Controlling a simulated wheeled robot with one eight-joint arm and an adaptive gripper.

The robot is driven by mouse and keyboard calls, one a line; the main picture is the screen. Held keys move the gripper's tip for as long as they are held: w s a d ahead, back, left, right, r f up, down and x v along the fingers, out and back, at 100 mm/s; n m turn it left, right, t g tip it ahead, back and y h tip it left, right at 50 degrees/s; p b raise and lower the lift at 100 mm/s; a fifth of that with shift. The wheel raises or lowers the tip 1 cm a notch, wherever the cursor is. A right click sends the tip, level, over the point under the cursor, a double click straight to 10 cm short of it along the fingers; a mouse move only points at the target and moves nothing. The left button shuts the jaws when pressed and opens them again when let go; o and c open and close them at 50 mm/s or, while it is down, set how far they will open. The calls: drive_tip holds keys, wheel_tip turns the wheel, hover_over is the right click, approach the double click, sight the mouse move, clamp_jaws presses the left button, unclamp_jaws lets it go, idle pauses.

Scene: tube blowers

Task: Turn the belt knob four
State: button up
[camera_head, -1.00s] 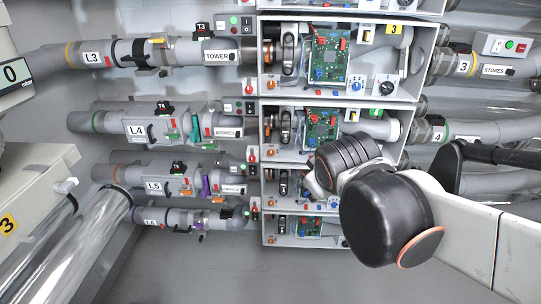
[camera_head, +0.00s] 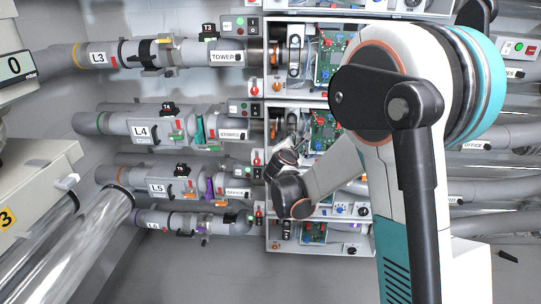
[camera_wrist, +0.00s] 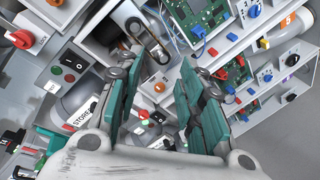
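The task's belt knob four is not plainly labelled in view. In the wrist view, an orange knob (camera_wrist: 159,87) sits at the end of a black belt loop (camera_wrist: 152,42), on the unit beside a tube whose label starts with STORES. My gripper (camera_wrist: 160,108) is open, with nothing between its teal-padded fingers. The knob shows between the fingers, apart from both. In the head view my gripper (camera_head: 279,162) is at the left edge of the lower cabinets, partly covering the fourth unit. I cannot make out that unit's orange knob there.
A red switch (camera_wrist: 21,39) and a green-and-black button box (camera_wrist: 69,69) are left in the wrist view. Circuit boards (camera_wrist: 200,18) and blue knobs (camera_wrist: 265,78) are to the right. In the head view, labelled tubes (camera_head: 140,129) run left of the cabinets; floor is below.

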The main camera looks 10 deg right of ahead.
drive_tip(key=w+a+f+n+t+y+b, duration=0.1)
drive_tip(key=w+a+f+n+t, duration=0.1)
drive_tip(key=w+f+n, duration=0.5)
drive_tip(key=w+a+f+n+t+b, duration=0.1)
drive_tip(key=a+f+n+t, duration=0.3)
drive_tip(key=f, duration=0.6)
drive_tip(key=w+d+g+b, duration=0.2)
drive_tip(key=w+d, duration=0.3)
drive_tip(key=w, duration=0.8)
drive_tip(key=shift+d+n+b, duration=0.2)
drive_tip(key=shift+n+b, duration=0.2)
drive_tip(key=shift+b, duration=0.35)
drive_tip(key=c, duration=0.7)
